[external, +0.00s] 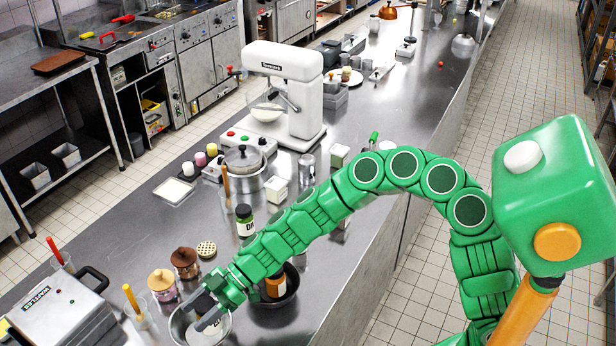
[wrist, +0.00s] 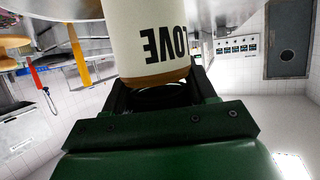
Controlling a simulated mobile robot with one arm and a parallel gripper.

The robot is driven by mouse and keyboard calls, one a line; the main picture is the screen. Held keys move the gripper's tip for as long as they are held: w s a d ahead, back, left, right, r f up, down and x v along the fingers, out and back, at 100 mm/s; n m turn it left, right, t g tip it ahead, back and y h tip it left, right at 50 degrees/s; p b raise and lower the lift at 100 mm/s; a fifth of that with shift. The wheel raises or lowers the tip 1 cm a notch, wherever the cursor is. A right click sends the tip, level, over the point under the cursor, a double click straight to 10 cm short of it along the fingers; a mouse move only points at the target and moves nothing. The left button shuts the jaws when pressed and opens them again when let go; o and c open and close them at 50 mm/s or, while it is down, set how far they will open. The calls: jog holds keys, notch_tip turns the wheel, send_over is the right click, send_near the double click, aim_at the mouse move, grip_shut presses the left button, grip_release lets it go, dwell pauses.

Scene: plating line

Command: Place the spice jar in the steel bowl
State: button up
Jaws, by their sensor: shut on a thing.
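The spice jar (wrist: 150,45) has a cream label showing the letters "LOVE", upside down in the wrist view. My gripper (external: 208,312) is shut on it. In the external view the fingers hide much of the jar, and a dark lid and a pale label show between them. The steel bowl (external: 176,326) is at the bottom of the external view. The gripper and jar are over or inside it. I cannot tell whether the jar touches the bowl's bottom.
A dark pan (external: 290,292) holding an orange jar (external: 275,284) stands just right of the gripper. A dark-lidded bottle (external: 244,220) and a mixer (external: 285,90) are behind.

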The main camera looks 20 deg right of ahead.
jog(key=shift+w+a+f, duration=0.1)
jog(key=shift+a+f, duration=0.2)
jog(key=shift+f, duration=1.5)
jog(key=shift+f, duration=0.2)
jog(key=o, duration=1.2)
jog(key=shift+r, duration=0.15)
jog(key=shift+w+d+r, duration=0.2)
jog(key=shift+d, duration=0.1)
jog(key=v, duration=1.1)
jog(key=shift+d, duration=0.15)
